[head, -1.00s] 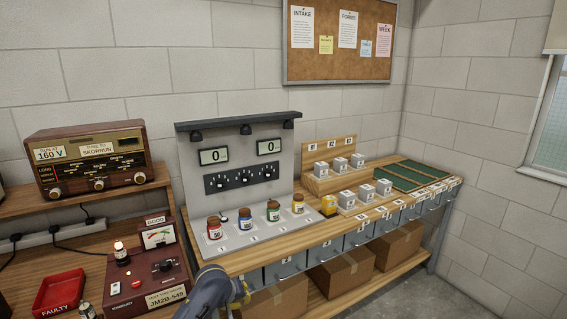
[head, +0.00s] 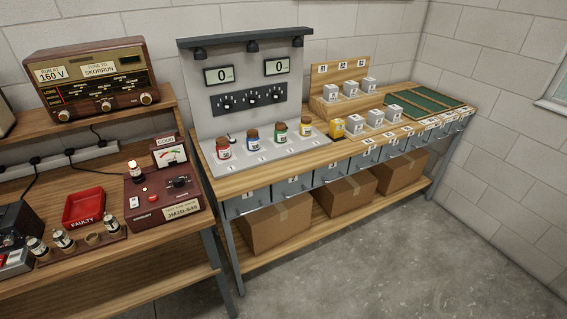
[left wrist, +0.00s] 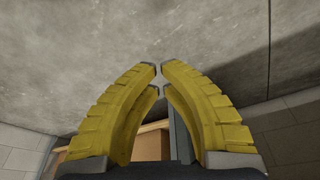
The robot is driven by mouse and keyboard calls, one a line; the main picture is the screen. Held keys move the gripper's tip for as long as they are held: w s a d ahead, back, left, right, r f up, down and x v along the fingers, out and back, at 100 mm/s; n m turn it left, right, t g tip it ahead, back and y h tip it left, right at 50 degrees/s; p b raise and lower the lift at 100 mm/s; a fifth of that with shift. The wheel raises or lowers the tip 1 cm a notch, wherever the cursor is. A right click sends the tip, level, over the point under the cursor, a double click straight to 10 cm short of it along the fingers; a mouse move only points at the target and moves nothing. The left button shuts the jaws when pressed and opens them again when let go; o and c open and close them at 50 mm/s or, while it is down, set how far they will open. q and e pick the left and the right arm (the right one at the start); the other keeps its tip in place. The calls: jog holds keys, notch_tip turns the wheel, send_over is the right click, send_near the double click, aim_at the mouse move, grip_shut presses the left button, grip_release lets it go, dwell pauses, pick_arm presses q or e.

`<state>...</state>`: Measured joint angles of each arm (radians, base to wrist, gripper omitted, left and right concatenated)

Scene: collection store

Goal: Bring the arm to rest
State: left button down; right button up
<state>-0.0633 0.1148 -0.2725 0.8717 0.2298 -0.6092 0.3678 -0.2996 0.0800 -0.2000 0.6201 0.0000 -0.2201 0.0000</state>
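My left gripper (left wrist: 160,78) shows only in the left wrist view. Its two yellow ribbed fingers lean in until their tips nearly meet, with nothing held between them. Behind the fingers are bare grey concrete and, lower down, a brown box or wood surface and a grey post. No arm of mine shows in the head view now. My right gripper is in neither view.
A wooden bench (head: 247,181) carries jars, a grey meter panel (head: 247,95) and white boxes. At left, a desk (head: 150,288) holds a radio (head: 91,80), a tester (head: 165,197) and a red tray (head: 84,207). The floor (head: 370,250) in front is clear.

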pick_arm(q)
jog(key=s+a+f+m, duration=0.1)
jog(key=s+f, duration=0.2)
jog(key=s, duration=1.1)
jog(key=s+f+m+g, duration=0.1)
jog(key=s+f+m, duration=0.1)
jog(key=s, duration=1.1)
jog(key=shift+s+a+f+g, duration=0.3)
jog(key=shift+s+a+f, duration=0.1)
jog(key=shift+f, duration=0.4)
